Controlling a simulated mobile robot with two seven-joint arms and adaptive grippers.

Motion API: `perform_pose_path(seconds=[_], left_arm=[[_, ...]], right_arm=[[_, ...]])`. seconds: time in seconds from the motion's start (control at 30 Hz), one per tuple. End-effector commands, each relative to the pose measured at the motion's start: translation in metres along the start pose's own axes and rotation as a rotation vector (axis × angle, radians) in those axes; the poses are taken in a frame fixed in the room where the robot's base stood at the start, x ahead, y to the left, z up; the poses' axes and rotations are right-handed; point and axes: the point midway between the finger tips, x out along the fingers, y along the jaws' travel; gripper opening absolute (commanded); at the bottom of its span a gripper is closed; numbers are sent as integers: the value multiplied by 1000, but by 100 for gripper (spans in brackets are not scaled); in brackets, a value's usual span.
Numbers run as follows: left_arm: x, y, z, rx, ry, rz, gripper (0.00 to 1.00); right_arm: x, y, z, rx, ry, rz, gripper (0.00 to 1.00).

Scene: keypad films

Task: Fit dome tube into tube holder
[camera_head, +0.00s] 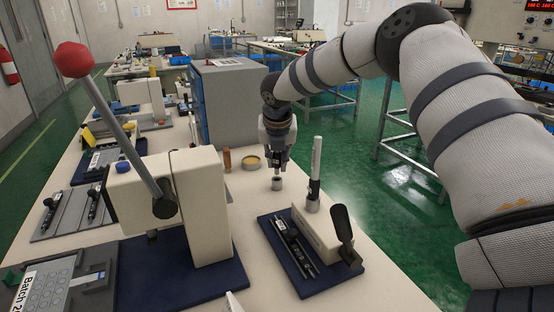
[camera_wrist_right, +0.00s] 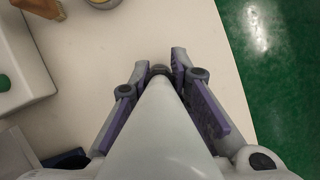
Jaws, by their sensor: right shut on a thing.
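My right gripper (camera_head: 277,157) points down over the table, shut on a small dark tube (camera_head: 276,166), which I take for the dome tube. In the right wrist view my gripper (camera_wrist_right: 164,68) has its fingertips close around a dark round end (camera_wrist_right: 160,69). A short grey cylinder (camera_head: 277,183), seemingly the tube holder, stands on the table directly under the gripper. The tube's lower end meets or overlaps the cylinder's top in the picture; I cannot tell whether it is inside.
A white lever press (camera_head: 199,205) stands left. The table (camera_head: 375,265) is clear at front right.

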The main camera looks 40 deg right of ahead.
Motion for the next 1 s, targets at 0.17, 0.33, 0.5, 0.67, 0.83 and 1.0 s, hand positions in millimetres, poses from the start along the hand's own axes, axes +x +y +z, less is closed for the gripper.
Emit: perform_pose_path(seconds=[0.17, 0.33, 0.5, 0.67, 0.83, 1.0], left_arm=[[0, 0, 0, 0, 1, 0, 41], [-2, 0, -1, 0, 5, 0, 41], [-1, 0, -1, 0, 4, 0, 41], [-1, 0, -1, 0, 3, 0, 41], [0, 0, 0, 0, 1, 0, 41], [0, 0, 0, 0, 0, 0, 41]], right_arm=[[0, 0, 0, 0, 0, 0, 0], [0, 0, 0, 1, 0, 0, 0], [0, 0, 0, 0, 1, -1, 0], [3, 0, -1, -1, 1, -1, 0], [7, 0, -3, -1, 1, -1, 0], [11, 0, -5, 0, 2, -1, 0]])
